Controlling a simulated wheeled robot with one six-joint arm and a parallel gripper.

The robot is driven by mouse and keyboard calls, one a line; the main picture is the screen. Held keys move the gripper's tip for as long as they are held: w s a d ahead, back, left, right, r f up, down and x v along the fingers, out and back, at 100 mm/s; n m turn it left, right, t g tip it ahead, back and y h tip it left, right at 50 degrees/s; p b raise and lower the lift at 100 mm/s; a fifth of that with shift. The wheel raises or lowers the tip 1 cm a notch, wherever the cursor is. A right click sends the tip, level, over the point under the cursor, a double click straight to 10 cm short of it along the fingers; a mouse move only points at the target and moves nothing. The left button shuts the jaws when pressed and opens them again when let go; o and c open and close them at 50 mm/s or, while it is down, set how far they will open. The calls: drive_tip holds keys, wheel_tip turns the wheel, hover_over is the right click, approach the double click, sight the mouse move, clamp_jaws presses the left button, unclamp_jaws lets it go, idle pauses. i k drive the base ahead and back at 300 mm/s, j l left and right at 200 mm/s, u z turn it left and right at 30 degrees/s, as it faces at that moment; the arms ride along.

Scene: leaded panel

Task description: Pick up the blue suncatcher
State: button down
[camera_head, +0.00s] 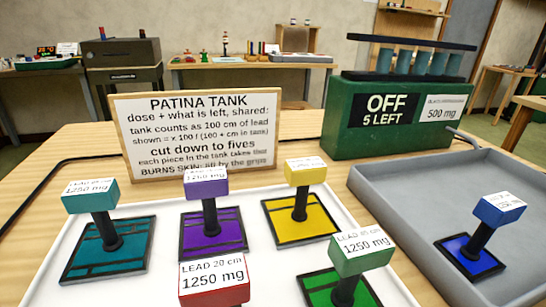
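The blue suncatcher (470,255) is a small dark-framed blue square panel with a black post and a blue block handle (499,209) on top. It sits inside the grey tank (405,198) at the right of the camera view, its post leaning to the upper right in the picture. A white label lies on the handle top; its text is too small to read surely. Nothing touches the blue suncatcher. My gripper does not show in this view.
A white tray (165,275) holds teal (110,247), purple (213,233), yellow (300,217), green (340,290) and red (214,284) handled pieces. Behind stand a "PATINA TANK" sign (195,137) and a green box (392,118) reading "OFF 5 LEFT".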

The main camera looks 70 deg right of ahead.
sight(466, 253)
drive_tip(key=k+j+z, duration=0.1)
drive_tip(key=k, duration=0.4)
drive_tip(key=k+j+z, duration=0.15)
drive_tip(key=k, duration=0.4)
drive_tip(key=j+z, duration=0.1)
drive_tip(key=z, duration=1.45)
drive_tip(key=j+z, duration=0.5)
drive_tip(key=j, duration=0.3)
drive_tip(key=l+u, duration=0.35)
drive_tip(key=l, duration=0.2)
drive_tip(key=l+u, duration=0.3)
drive_tip(key=l, duration=0.2)
drive_tip(key=l+u, duration=0.35)
drive_tip(key=l, duration=0.2)
drive_tip(key=k, duration=0.65)
